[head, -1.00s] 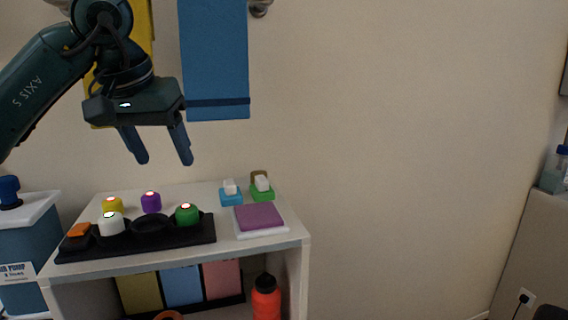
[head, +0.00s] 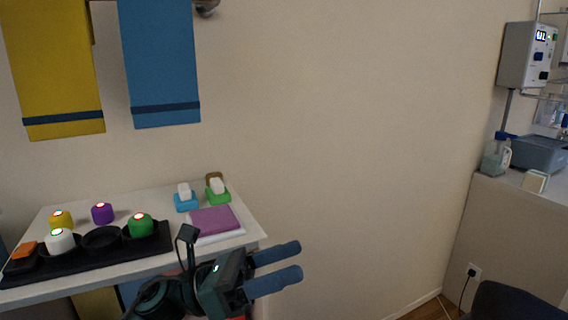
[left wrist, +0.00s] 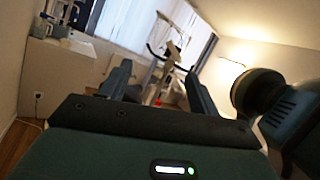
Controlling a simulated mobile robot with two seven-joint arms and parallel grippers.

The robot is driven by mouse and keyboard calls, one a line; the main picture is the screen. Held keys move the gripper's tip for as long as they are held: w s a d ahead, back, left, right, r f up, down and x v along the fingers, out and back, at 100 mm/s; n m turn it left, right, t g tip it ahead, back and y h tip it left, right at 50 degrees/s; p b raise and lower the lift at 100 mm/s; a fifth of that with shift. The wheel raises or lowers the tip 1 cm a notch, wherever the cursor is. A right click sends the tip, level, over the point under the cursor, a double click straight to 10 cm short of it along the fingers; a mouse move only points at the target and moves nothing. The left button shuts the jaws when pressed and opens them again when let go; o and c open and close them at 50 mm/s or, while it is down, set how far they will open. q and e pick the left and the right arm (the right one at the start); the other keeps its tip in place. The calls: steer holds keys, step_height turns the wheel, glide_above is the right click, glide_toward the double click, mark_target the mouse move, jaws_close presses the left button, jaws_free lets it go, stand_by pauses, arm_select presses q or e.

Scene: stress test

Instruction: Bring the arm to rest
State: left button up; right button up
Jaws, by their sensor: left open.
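My left gripper (head: 274,270) is in the lower middle of the head view, in front of the shelf's right end. Its two blue fingers point right, apart and with nothing between them. In the left wrist view the same gripper (left wrist: 158,88) is open and empty, facing out into the room. My right gripper is in neither view.
A white shelf (head: 245,240) at lower left bears a black tray (head: 160,243) with several coloured round pieces, and a purple cloth (head: 214,220). A counter (head: 490,190) stands at right, a dark chair (head: 515,302) below it. The wall between is bare.

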arm_select(q)
steer(key=w+a+f+n+t+y, duration=0.1)
steer(key=a+f+n+t+y, duration=0.35)
steer(key=n, duration=0.55)
steer(key=a+f+n+t+y+p, duration=0.1)
steer(key=f+n+t+y, duration=0.2)
steer(key=f+n+t, duration=0.55)
steer(key=w+a+f+n+t+y, duration=0.15)
steer(key=n+t+y, duration=0.25)
steer(key=n, duration=0.9)
steer(key=s+a+f+n+g+y, duration=0.3)
steer(key=s+f+n, duration=0.4)
steer(key=f, duration=0.3)
steer(key=s+a+f+n+g+y, duration=0.4)
steer(key=s+f+n, duration=0.4)
steer(key=f+n, duration=0.1)
steer(key=shift+f+g+p, duration=0.3)
steer(key=shift+f+p, duration=0.1)
steer(key=shift+f, duration=0.35)
steer(key=shift+s, duration=0.15)
